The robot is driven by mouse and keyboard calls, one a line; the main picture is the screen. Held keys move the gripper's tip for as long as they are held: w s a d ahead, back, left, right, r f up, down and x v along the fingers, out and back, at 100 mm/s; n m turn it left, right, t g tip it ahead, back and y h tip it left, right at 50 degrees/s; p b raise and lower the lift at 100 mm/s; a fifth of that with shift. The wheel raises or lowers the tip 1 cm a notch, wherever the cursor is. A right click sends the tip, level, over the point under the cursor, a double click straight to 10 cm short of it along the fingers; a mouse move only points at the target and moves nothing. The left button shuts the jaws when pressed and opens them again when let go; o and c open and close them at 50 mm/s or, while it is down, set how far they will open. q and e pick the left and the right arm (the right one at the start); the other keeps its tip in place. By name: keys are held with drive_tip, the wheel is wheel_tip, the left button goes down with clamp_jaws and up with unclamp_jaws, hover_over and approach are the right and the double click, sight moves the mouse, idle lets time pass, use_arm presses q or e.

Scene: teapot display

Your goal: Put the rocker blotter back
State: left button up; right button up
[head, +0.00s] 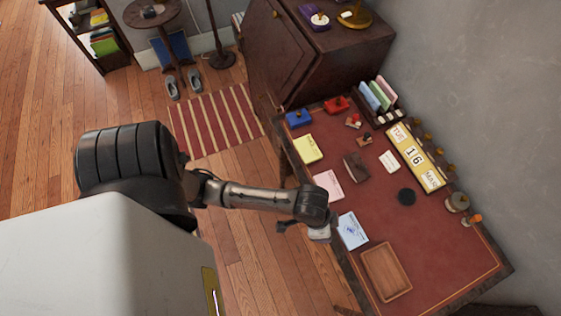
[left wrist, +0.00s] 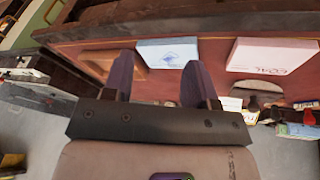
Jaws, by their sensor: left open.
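A dark brown block with a pale lower edge, which looks like the rocker blotter (head: 355,167), rests on the red desk top (head: 440,236) near its middle in the head view. A shallow wooden tray (head: 386,272) lies empty at the desk's near end. It also shows in the left wrist view (left wrist: 128,70), partly behind a finger. My left gripper (head: 320,234) hangs at the desk's left edge beside the blue-printed card, well short of the blotter. In the left wrist view the gripper (left wrist: 160,82) is open, with nothing between its fingers. My right gripper is not in view.
A blue-printed card (head: 352,230), a pink card (head: 328,185) and a yellow pad (head: 308,149) line the left edge. Bare desk lies right of the tray.

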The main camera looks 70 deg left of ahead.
use_arm(q)
drive_tip(key=s+a+r+n+y, duration=0.1)
drive_tip(key=s+a+y, duration=0.1)
drive_tip(key=s+a, duration=0.4)
drive_tip(key=s, duration=0.4)
drive_tip(key=shift+s+a+r+n+t, duration=0.2)
drive_tip(key=shift+s+r+n+t, duration=0.1)
drive_tip(key=shift+s+r+n, duration=0.1)
drive_tip(key=shift+f, duration=0.1)
wheel_tip(320, 180, down, 24)
drive_tip(key=b, duration=2.3)
drive_tip(key=shift+b, duration=0.35)
drive_tip(key=shift+r, duration=0.25)
